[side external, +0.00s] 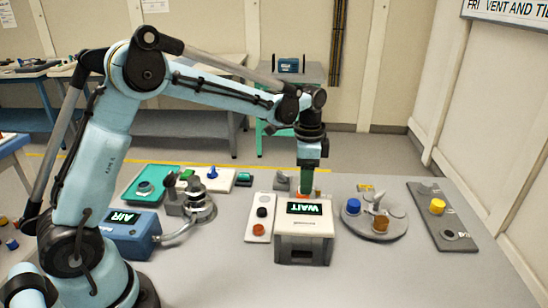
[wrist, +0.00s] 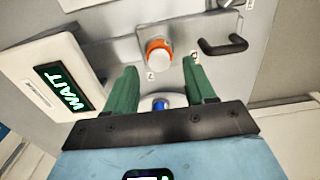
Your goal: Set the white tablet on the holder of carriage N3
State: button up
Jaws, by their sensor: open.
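My gripper (side external: 307,180) points down behind the white box with the WAIT display. In the wrist view, its two green fingers (wrist: 161,85) stand apart with nothing clamped between them. Ahead of the fingertips is a round piece with a white face and orange rim (wrist: 158,55), on a light grey surface; I cannot tell whether its white face is the white tablet. A blue-topped round piece (wrist: 160,104) shows between the fingers, nearer the palm. Small labels beside these are unreadable, so I cannot pick out carriage N3 or its holder.
The WAIT box (side external: 303,246) stands directly in front of my gripper. Left are a button panel (side external: 259,226) and a blue AIR box (side external: 122,244). Right are a round grey plate (side external: 392,232) with knobs and a grey panel (side external: 451,222). A black handle (wrist: 224,48) rises near the right finger.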

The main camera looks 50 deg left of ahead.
notch_tip(320, 180, up, 10)
jog(key=s+f+n+t, duration=0.2)
jog(key=s+n+t, duration=0.1)
jog(key=s, duration=0.6)
jog(key=s+f+n+t, duration=0.2)
jog(key=s+n+t, duration=0.2)
jog(key=s, duration=0.5)
jog(key=shift+d+n, duration=0.2)
jog(key=shift+n, duration=0.8)
